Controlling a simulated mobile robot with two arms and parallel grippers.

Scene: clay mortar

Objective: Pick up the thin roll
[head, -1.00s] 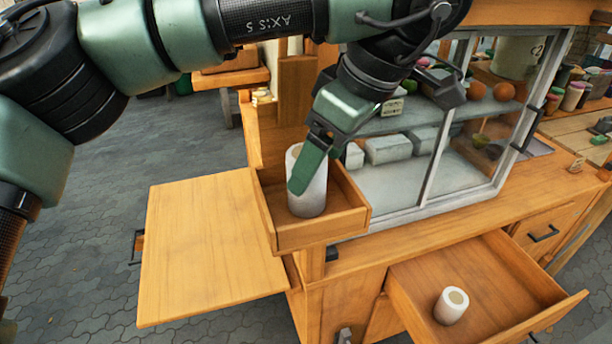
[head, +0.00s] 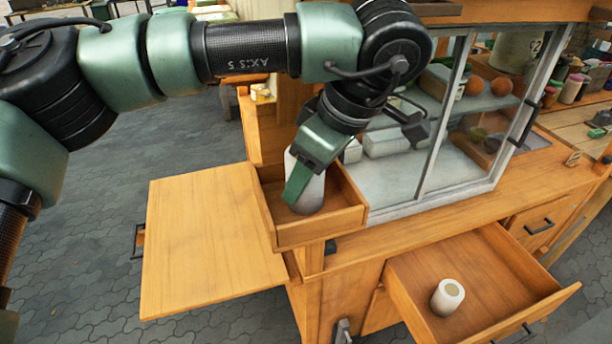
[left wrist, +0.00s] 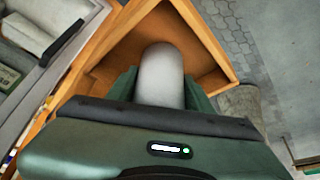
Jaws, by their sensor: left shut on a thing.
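The thin roll (head: 314,192), a tall white cylinder, stands in the small open wooden tray (head: 345,220) at the cart's left end. My left gripper (head: 301,190) is shut on it, reaching down from above, with a green finger covering part of its side. In the left wrist view the roll (left wrist: 161,75) sits between the two green fingers, inside the tray. I cannot tell whether its base touches the tray floor. My right gripper is not in view.
A shorter white roll (head: 447,297) stands in the open lower drawer (head: 500,275). A flat wooden leaf (head: 205,240) sticks out to the left of the tray. A glass display case (head: 440,150) stands close on the right. Paved floor is clear at left.

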